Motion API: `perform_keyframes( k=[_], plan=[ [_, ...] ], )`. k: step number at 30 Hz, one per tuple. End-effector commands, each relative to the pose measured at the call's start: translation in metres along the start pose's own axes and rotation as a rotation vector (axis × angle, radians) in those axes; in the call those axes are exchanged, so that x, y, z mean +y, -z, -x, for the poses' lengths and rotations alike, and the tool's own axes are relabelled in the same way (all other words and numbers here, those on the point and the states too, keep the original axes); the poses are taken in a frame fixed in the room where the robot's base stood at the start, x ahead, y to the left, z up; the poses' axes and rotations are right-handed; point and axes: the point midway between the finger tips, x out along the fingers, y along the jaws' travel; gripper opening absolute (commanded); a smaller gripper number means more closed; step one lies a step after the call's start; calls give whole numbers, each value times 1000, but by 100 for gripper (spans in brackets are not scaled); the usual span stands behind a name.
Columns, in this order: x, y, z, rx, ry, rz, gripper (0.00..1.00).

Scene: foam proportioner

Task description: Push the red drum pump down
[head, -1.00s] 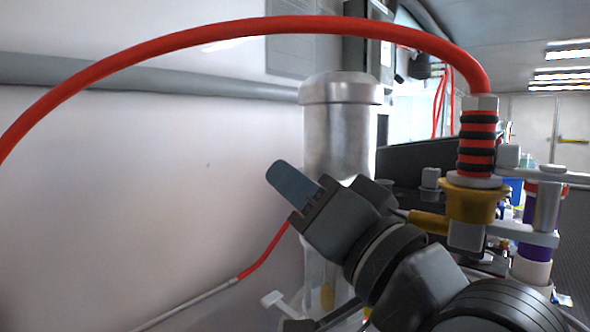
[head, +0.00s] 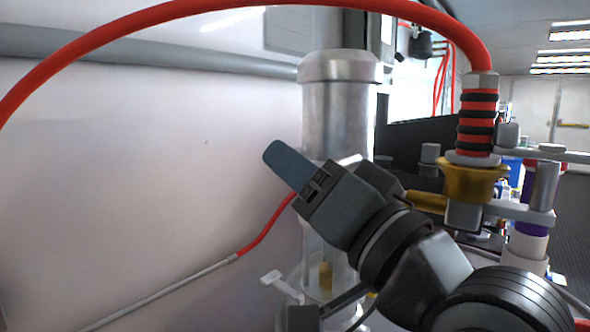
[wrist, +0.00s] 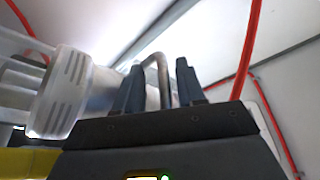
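In the head view a red ribbed cylinder with black rings (head: 478,122) stands upright in a gold fitting (head: 470,180) at the right; I take it for the red drum pump, but cannot be sure. My gripper (head: 287,165) is left of it, in front of the tall silver cylinder (head: 338,110), and points up and left. Only one blue-grey finger shows there clearly. In the wrist view my gripper (wrist: 158,85) has its two fingers apart. A bent grey rod (wrist: 161,75) shows in the gap between them; I cannot tell whether it is inside the grip or beyond it.
A thick red hose (head: 240,8) arches from the ribbed cylinder across the top to the left wall. A grey lance with a red hose (head: 190,290) lies along the lower left. A grey rail (head: 150,55) runs along the white wall. The wall area left of my gripper is clear.

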Motion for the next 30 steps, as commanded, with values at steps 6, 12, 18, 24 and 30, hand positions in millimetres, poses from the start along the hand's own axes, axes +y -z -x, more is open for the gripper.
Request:
perform_keyframes(
  k=[6,12,18,24,30],
  plan=[
    [3,-2,36,1,-4,-1,39],
    [3,-1,63,0,-4,-1,39],
    [2,-1,72,0,-3,0,39],
    [1,-1,72,-1,-2,0,39],
    [1,-1,72,-1,-2,-1,39]
  ],
)
